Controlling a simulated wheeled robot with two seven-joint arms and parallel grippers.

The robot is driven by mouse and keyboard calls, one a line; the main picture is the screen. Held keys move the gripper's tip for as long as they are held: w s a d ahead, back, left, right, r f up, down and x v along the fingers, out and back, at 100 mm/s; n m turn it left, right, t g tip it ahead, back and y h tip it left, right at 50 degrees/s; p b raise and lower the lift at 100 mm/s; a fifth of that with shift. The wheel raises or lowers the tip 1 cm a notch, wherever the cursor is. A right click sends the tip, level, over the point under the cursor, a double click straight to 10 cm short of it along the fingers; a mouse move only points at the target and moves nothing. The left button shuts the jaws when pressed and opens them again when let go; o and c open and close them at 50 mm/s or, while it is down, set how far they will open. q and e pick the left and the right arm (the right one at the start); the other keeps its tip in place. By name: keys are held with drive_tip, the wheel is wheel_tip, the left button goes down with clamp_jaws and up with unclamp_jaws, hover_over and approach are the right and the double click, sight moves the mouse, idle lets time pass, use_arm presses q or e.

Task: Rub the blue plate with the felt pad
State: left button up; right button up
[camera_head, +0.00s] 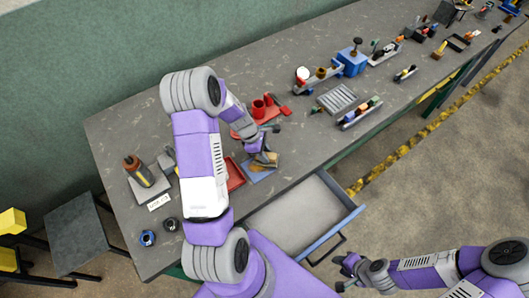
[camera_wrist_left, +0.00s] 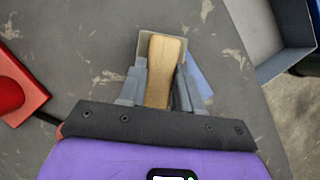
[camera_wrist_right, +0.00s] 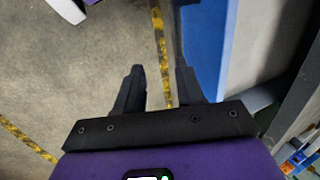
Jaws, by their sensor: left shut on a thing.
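My left gripper (camera_head: 261,151) is shut on the wooden handle of the felt pad (camera_head: 268,159). In the left wrist view the tan handle (camera_wrist_left: 165,72) stands between the two fingers (camera_wrist_left: 160,88), with a pale grey edge around its far end. The blue plate (camera_head: 259,175) lies on the grey bench below the pad, partly hidden by pad and gripper. A blue strip of it shows right of the fingers in the left wrist view (camera_wrist_left: 199,80). I cannot tell whether the pad touches the plate. My right gripper (camera_wrist_right: 158,85) is open and empty, off the bench's front edge.
A red tray (camera_head: 235,174) lies just left of the plate. An open drawer (camera_head: 295,214) juts from the bench front, near my right gripper. A red fixture (camera_head: 262,112) and a slatted grey rack (camera_head: 336,98) stand farther back. Bare bench (camera_head: 300,150) lies right of the plate.

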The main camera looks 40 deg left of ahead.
use_arm(q)
drive_tip(key=shift+f+b, duration=0.6)
drive_tip(key=shift+f, duration=0.25)
